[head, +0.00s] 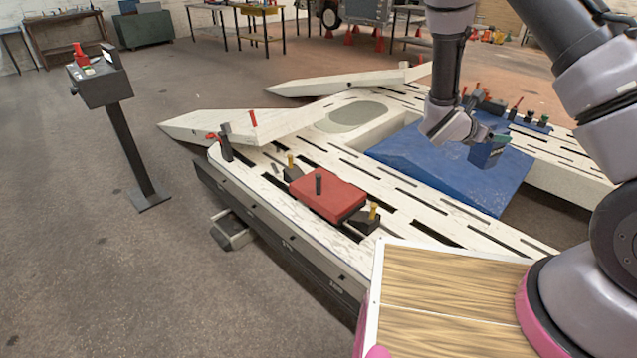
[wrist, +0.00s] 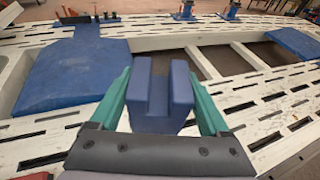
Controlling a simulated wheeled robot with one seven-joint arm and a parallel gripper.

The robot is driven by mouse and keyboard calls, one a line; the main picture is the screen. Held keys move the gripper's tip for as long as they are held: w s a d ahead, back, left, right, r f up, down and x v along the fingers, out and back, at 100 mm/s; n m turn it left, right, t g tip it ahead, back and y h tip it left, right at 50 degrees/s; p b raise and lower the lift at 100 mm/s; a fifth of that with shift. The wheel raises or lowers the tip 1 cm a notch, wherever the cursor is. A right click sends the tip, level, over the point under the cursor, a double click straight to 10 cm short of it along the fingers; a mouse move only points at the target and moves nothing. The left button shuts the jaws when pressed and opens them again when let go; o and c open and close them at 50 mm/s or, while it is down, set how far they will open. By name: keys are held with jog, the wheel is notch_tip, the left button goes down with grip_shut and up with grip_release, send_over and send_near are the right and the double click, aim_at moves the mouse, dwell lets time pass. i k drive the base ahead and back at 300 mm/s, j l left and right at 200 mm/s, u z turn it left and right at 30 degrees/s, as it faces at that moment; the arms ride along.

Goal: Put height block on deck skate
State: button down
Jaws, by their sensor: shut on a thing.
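My gripper (head: 490,146) is shut on a blue block with a U-shaped notch, which I take for the height block (head: 481,157). In the wrist view the block (wrist: 183,95) sits upright between the green fingers, notch facing up. In the head view it is above the blue sloped panel of the frame bench. What looks like the deck skate (head: 330,196) is a red flat body with a dark upright post, on the near slotted deck, left of my gripper and clear of it. Its underside is hidden.
Dark blocks with yellow knobs (head: 290,168) sit at both ends of the red body. The blue panel (head: 440,165) lies across the bench opening. A wood-topped surface (head: 450,290) is in the foreground. A control pedestal (head: 122,125) stands at left on open floor.

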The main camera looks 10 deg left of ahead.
aim_at(337, 193)
jog(key=i+j+u, duration=0.1)
jog(key=j, duration=0.35)
jog(key=i+j+u, duration=0.1)
jog(key=i+j, duration=0.2)
jog(key=i+j+u, duration=0.15)
jog(key=j, duration=0.4)
jog(key=i+j+u, duration=0.1)
jog(key=i+j, duration=0.2)
